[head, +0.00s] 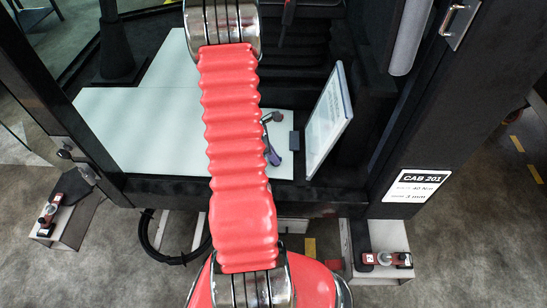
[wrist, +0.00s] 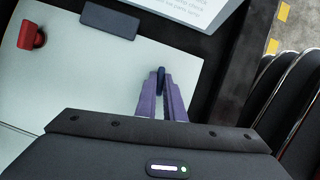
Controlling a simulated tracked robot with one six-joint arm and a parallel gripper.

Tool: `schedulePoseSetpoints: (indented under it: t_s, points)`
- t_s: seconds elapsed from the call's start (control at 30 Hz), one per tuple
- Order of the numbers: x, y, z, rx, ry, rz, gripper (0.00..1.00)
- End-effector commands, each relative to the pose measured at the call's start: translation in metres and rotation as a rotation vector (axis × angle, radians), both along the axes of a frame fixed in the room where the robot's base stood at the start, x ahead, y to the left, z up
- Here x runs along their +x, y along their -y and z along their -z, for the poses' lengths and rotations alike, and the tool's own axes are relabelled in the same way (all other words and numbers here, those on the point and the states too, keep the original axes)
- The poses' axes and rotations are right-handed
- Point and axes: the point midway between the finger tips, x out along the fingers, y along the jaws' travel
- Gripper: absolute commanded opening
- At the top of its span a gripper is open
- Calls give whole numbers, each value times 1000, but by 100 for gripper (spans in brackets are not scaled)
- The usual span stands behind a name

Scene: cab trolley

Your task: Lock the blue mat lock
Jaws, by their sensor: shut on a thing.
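The blue mat lock (wrist: 161,74) shows as a small dark blue upright piece between the fingertips of my gripper (wrist: 161,84) in the wrist view. The purple fingers are shut on it. Its lower part is hidden by the fingers. In the head view my gripper (head: 272,157) is partly hidden behind my red arm, low over the pale mat (head: 130,120), and the lock cannot be made out there. A red lock-like piece (wrist: 31,36) stands on the mat at the left of the wrist view.
A dark block (head: 294,140) lies on the mat right of my gripper; it also shows in the wrist view (wrist: 110,20). A tilted white panel (head: 328,120) stands beyond it. The dark cab frame (head: 420,150) and a door sill border the opening.

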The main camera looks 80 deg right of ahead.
Motion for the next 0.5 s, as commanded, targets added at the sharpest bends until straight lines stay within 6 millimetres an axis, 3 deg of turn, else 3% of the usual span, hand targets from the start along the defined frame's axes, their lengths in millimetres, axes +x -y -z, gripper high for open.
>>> schedulePoseSetpoints:
  t_s: [0.3,0.5]
  points:
    - [0,2,0,1,-1,199,0]
    - [0,1,0,1,-2,223,0]
